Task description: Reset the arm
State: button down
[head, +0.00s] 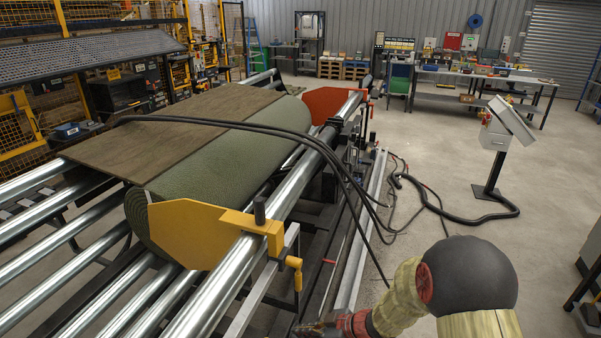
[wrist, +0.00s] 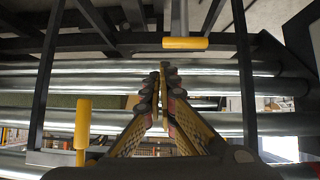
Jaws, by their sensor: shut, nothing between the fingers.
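My gripper (wrist: 163,72) shows in the wrist view with its two yellow-sided fingers brought together at the tips. It is shut and empty. Steel rollers (wrist: 220,122) and dark frame bars lie beyond the fingers. In the head view my arm is at the lower right, beside the machine's front right corner; the gripper itself is mostly cut off at the bottom edge. The green turf roll (head: 225,165) lies on the rollers between a yellow end plate (head: 190,232) and an orange end plate (head: 328,102).
Black hoses (head: 250,127) run over the turf and down to the floor on the right. A grey control box on a post (head: 497,140) stands at the right. A yellow handle (wrist: 185,43) and a yellow cylinder (wrist: 83,123) are near my fingers. Open floor (head: 420,150) lies right of the machine.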

jog(key=w+d+f+m+t+h, duration=0.1)
jog(key=d+f+m+h, duration=0.15)
jog(key=d, duration=0.35)
jog(key=w+d+f+m+t+h, duration=0.1)
jog(key=d+h, duration=0.3)
jog(key=d, duration=0.2)
jog(key=s+d+r+m+g+h, duration=0.1)
jog(key=s+d+r+m+h, duration=0.35)
jog(key=d+r, duration=0.5)
jog(key=s+d+r+m+g, duration=0.25)
jog(key=s+r+m, duration=0.25)
jog(key=s+r, duration=0.85)
jog(key=s+a+r+m+t+y, duration=0.1)
jog(key=s+a+r+t, duration=0.2)
jog(key=s+a+r, duration=0.2)
jog(key=v, duration=0.7)
jog(key=shift+s, duration=0.3)
